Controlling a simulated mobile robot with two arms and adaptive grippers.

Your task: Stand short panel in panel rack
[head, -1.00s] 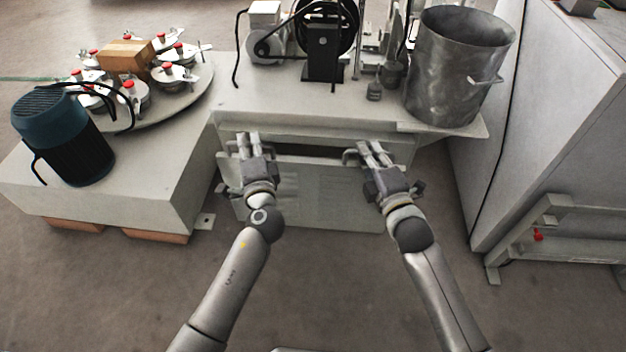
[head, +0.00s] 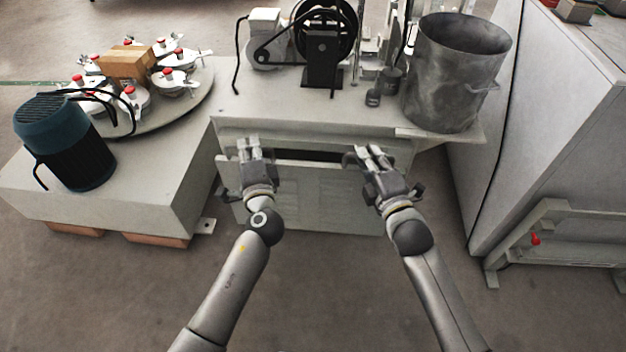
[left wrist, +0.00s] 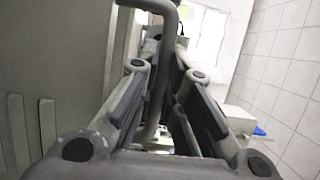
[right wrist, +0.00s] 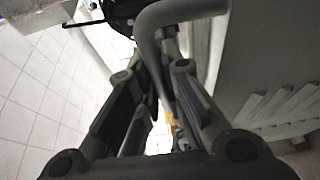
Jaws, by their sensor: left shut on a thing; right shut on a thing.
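The short panel (head: 310,198) is a pale grey louvred plate, upright against the front of the grey bench. It also shows in the left wrist view (left wrist: 58,50) and the right wrist view (right wrist: 272,62). My left gripper (head: 255,146) is shut on the panel's left bar handle (left wrist: 162,75). My right gripper (head: 370,154) is shut on its right bar handle (right wrist: 149,45). A dark gap shows above the panel's top edge, under the bench top.
The bench top (head: 270,103) carries a belt-driven machine (head: 322,45) and a large metal pot (head: 455,75). A low block with a blue motor (head: 65,145) stands left. A grey cabinet (head: 545,110) and low frame (head: 550,235) stand right. Floor in front is clear.

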